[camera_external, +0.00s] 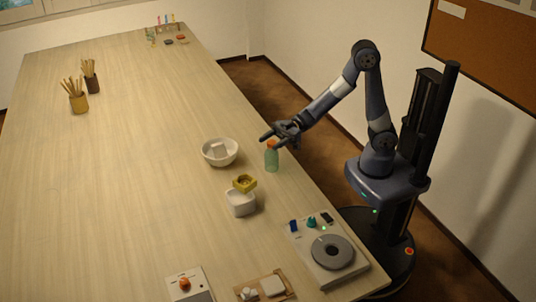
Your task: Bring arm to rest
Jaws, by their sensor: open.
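My gripper (270,138) is open above the right edge of the long wooden table (130,180). Its fingers point left. It is just above and beside a green bottle with an orange cap (271,159), which stands upright on the table. Whether a finger touches the cap cannot be told from this view. My arm reaches left from its column at the table's right side, with the elbow raised.
A white bowl (209,159) holding a pale block stands left of the bottle. A yellow square dish (244,183) is by a white container (240,208). A device with a grey disc (333,252) sits at the near right corner. Brush pots (79,104) stand far left. The table's middle is clear.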

